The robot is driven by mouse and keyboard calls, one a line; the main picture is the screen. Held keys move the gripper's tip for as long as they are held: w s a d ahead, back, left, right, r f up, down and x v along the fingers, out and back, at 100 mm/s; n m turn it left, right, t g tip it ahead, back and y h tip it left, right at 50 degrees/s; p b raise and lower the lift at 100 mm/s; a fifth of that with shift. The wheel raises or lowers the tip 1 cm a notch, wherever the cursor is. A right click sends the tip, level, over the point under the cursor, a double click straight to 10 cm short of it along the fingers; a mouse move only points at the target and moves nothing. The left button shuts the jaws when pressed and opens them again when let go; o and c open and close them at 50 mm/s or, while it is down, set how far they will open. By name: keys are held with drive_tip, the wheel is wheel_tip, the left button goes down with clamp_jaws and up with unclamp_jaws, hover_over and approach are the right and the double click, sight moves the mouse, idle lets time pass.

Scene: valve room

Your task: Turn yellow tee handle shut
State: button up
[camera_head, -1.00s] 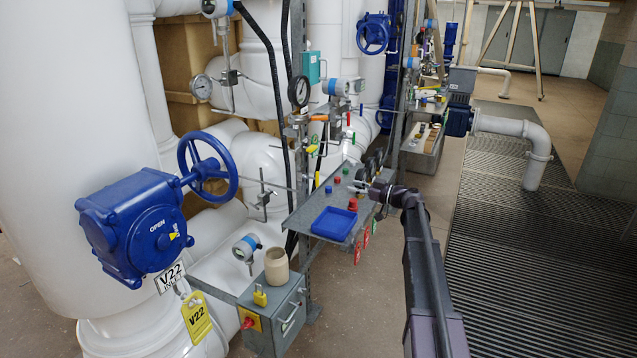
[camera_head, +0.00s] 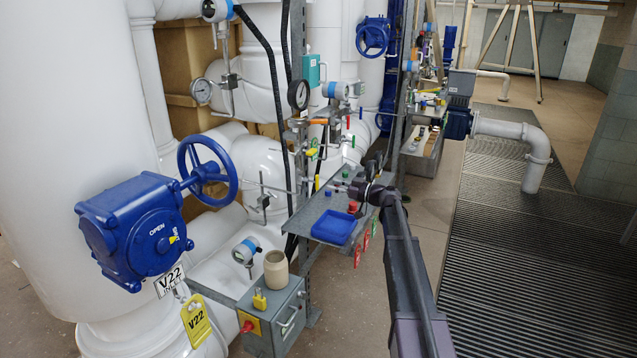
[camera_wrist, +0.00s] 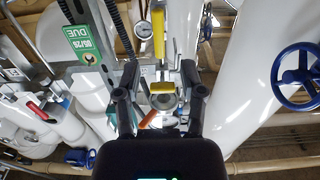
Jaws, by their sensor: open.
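A short yellow handle (camera_wrist: 161,87), which looks like the tee handle, sits crosswise in the wrist view between the two fingers of my gripper (camera_wrist: 160,72). The fingers are spread, with a gap on both sides of the handle. I cannot tell how far it is in depth. A longer yellow lever (camera_wrist: 158,30) stands beyond it, higher in the picture. In the head view my gripper (camera_head: 348,185) is small, by the instrument rack over the grey shelf, and its fingers are hard to make out. A yellow upright piece (camera_head: 317,183) shows left of it.
The grey shelf holds a blue tray (camera_head: 334,226). An orange handle (camera_wrist: 152,119) lies close to the fingers in the wrist view. A blue handwheel (camera_head: 207,166) and white pipes stand left.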

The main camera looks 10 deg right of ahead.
sight(317, 182)
drive_tip(key=shift+x, duration=3.45)
clamp_jaws()
drive_tip(key=shift+d, duration=0.15)
